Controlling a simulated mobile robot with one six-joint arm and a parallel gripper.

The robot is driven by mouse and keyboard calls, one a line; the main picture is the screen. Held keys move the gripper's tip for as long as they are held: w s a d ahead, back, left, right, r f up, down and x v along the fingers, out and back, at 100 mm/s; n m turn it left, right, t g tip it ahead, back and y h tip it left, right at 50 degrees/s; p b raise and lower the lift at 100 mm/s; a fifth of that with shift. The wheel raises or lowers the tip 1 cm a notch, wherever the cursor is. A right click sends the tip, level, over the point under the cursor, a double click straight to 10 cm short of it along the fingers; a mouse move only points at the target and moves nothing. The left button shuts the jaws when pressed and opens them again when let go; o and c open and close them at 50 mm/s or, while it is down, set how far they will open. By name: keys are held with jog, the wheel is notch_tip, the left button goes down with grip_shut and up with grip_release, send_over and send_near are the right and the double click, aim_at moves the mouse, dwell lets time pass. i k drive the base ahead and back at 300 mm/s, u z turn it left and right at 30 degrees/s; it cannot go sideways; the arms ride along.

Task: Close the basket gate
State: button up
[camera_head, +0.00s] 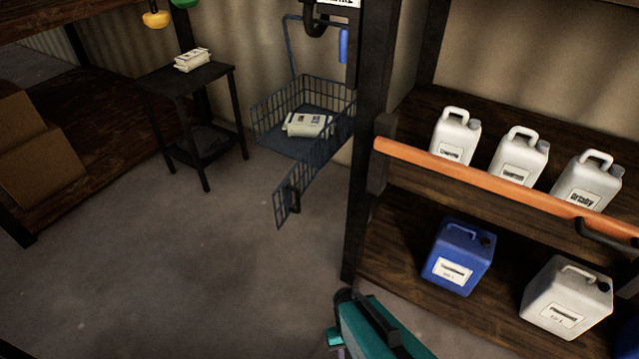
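The blue wire basket (268,112) hangs by the wall behind the dark post, in the upper middle of the head view. White packs with labels (308,124) lie on its floor. The basket gate (283,204), a blue mesh panel, stands open, swung out from the basket's front towards the lower left. A dark handle (295,200) shows near its free end. The gate's right end is close to the post, and I cannot see its hinge clearly. A teal part of my arm shows at the bottom, well below the gate. My gripper's fingers are not visible.
A dark wooden post (366,150) stands right of the basket. An orange bar (480,178) crosses the shelf with white and blue canisters at right. A small dark table (190,85) stands left of the basket. The floor (190,270) in front is clear.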

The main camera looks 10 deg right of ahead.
aim_at(288, 189)
jog(key=z, duration=0.05)
jog(key=k, duration=0.25)
jog(key=u, duration=0.2)
jog(key=i, duration=0.95)
jog(key=z, duration=1.3)
jog(key=k, duration=0.15)
jog(key=u, duration=3)
